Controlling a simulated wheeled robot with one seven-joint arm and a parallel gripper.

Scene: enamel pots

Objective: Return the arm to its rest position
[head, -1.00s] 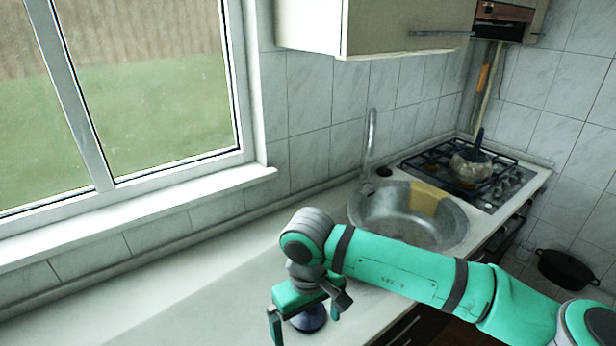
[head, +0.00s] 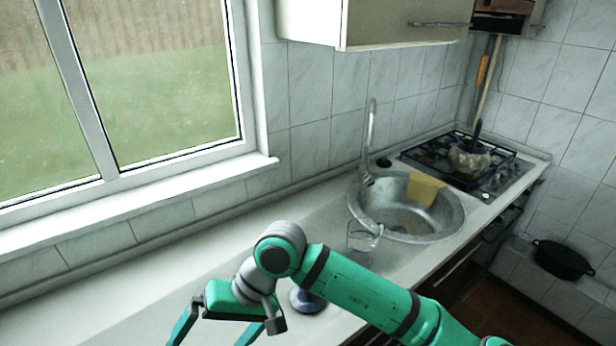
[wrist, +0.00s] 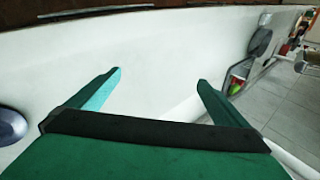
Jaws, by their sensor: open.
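My gripper (head: 215,334) is at the bottom of the head view, left of centre, over the white counter (head: 150,268). Its two green fingers are spread wide, with nothing between them. In the wrist view the fingers (wrist: 159,78) are also apart, with bare white counter beyond them. My arm reaches in from the lower right of the head view. A round blue-grey object (head: 306,302) is on the counter just right of the gripper, partly hidden by my arm. It also shows at the left edge of the wrist view (wrist: 9,126), apart from the fingers.
A clear glass vessel (head: 362,238) stands on the counter behind my arm, beside the round sink (head: 452,222) with its tap. A pot (head: 466,162) sits on the hob at the back right. A black pot (head: 562,260) is low at the right. The left counter is clear.

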